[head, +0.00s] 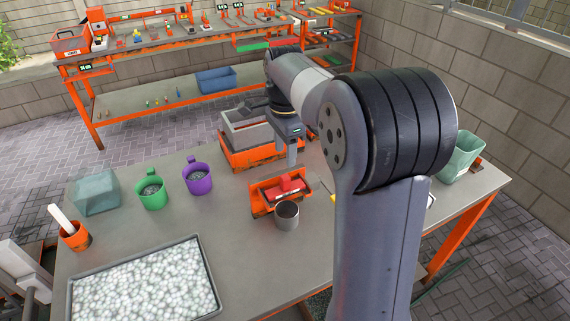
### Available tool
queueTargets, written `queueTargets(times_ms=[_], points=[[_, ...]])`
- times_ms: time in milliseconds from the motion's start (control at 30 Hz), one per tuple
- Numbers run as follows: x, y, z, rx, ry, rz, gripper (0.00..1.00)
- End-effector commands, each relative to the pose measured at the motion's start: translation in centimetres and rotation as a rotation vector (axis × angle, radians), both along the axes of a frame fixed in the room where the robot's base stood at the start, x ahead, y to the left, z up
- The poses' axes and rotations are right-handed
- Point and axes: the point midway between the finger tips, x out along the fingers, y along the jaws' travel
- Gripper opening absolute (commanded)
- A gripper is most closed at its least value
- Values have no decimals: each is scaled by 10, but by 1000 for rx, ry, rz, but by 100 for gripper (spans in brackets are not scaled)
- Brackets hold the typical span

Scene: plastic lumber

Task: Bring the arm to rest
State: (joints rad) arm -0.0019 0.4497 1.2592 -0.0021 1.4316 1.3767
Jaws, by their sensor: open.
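My arm rises at the right of the head view and bends over the table (125,235). My gripper (291,160) points down above the table's middle, between the orange machine with a grey tray and the orange holder. It is open and seems empty; its fingers are small and partly hidden by the wrist. The orange holder (262,208) with a red block (284,186) lies just in front of it. A grey metal cup (287,217) stands beside the holder, close to my arm.
A tray of pale pellets (72,291) fills the front left. An orange machine (228,152) stands behind. A translucent bin (461,160) is at right. An orange shelf (150,98) stands farther back.

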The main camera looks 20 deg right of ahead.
Motion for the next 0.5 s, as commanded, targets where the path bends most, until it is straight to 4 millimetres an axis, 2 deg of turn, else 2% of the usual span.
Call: queueTargets(times_ms=[167, 500], points=[[0, 0, 11, 0, 0, 0, 47], [0, 0, 11, 0, 1, 0, 47]])
